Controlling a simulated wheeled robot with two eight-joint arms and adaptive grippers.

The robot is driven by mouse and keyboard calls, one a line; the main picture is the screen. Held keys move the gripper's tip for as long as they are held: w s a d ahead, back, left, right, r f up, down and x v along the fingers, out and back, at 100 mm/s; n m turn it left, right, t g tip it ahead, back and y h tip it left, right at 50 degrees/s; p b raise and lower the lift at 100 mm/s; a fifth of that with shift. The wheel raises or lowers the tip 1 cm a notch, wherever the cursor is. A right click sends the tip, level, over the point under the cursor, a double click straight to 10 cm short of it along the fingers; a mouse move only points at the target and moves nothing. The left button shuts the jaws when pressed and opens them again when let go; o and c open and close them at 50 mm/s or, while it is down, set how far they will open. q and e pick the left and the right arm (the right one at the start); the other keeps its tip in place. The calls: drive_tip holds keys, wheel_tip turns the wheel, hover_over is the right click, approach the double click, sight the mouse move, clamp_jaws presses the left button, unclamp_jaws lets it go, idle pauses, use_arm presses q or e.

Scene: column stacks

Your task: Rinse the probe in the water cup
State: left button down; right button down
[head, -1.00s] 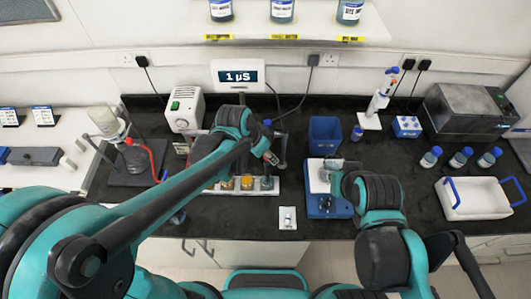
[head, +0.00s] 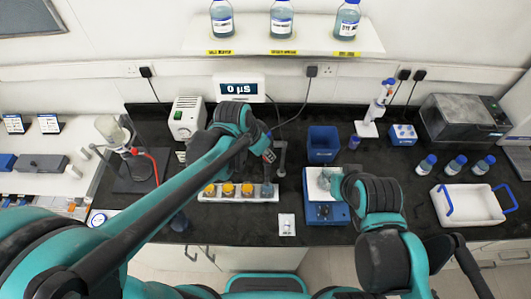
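My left gripper (head: 268,157) is above the right end of a white rack (head: 233,198). It appears shut on the dark, thin probe (head: 267,174), which points down over the rack's rightmost cup (head: 267,191). That cup looks greyish, and I take it for the water cup. Whether the tip is inside it is unclear. The white meter (head: 239,88) reads 0 µS. My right gripper (head: 336,184) is beside a clear glass vessel (head: 323,177) on a blue and white device (head: 326,210). Its fingers are too small and covered to tell their state.
A grey stand (head: 282,158) is just right of my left gripper. A blue bin (head: 323,145) stands behind the device. Bottles (head: 456,166) and a white tray (head: 472,204) are at the right.

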drive_tip(key=shift+s, duration=0.1)
use_arm(q)
drive_tip(key=c, duration=1.3)
unclamp_jaws()
drive_tip(key=shift+r, duration=0.1)
drive_tip(key=v, duration=1.1)
drive_tip(key=shift+a+r, duration=0.15)
drive_tip(key=shift+r, duration=0.2)
drive_tip(key=shift+s, duration=0.1)
use_arm(e)
drive_tip(key=shift+f, duration=0.1)
wheel_tip(320, 180, down, 21)
drive_tip(key=b, duration=2.1)
use_arm(q)
drive_tip(key=s+a+f+n+t+y, duration=0.1)
drive_tip(key=s+a+f+n, duration=0.1)
drive_tip(key=f, duration=0.7)
drive_tip(key=s+a+f+n+t+y, duration=0.1)
drive_tip(key=s+a+f+n, duration=0.2)
drive_tip(key=a+f, duration=0.4)
drive_tip(key=s+a+f+n+t+y, duration=0.1)
drive_tip(key=s+a+f+n+t, duration=0.1)
drive_tip(key=f, duration=0.9)
drive_tip(key=s+a+n, duration=0.1)
drive_tip(key=a+n, duration=0.1)
drive_tip(key=a, duration=0.1)
drive_tip(key=shift+s+f, duration=0.15)
drive_tip(key=shift+f, duration=0.05)
